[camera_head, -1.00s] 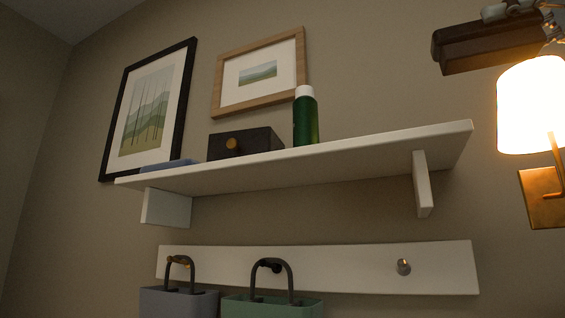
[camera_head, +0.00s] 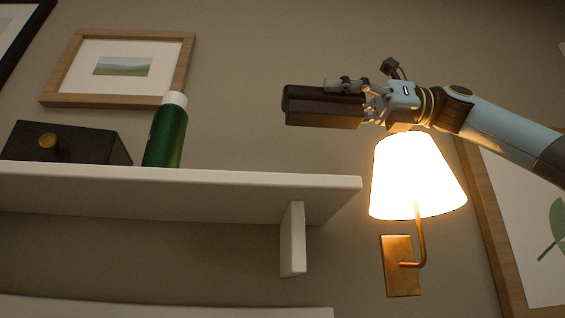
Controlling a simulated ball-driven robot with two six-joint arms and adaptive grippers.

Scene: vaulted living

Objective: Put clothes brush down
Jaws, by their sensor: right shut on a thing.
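My right gripper (camera_head: 372,100) comes in from the right and is shut on the clothes brush (camera_head: 318,105), a dark brown block. The brush is held about level, its free end pointing left. It shows above and beyond the right part of the white shelf (camera_head: 330,187), apart from it in the picture. The shelf's top surface is hidden, as I look from below. My left gripper is not in view.
A green bottle with a white cap (camera_head: 166,135) and a black box with a brass knob (camera_head: 72,143) stand on the shelf's left part. The shelf's right part looks clear. A lit wall lamp (camera_head: 416,180) is just below my right wrist. Framed pictures hang behind.

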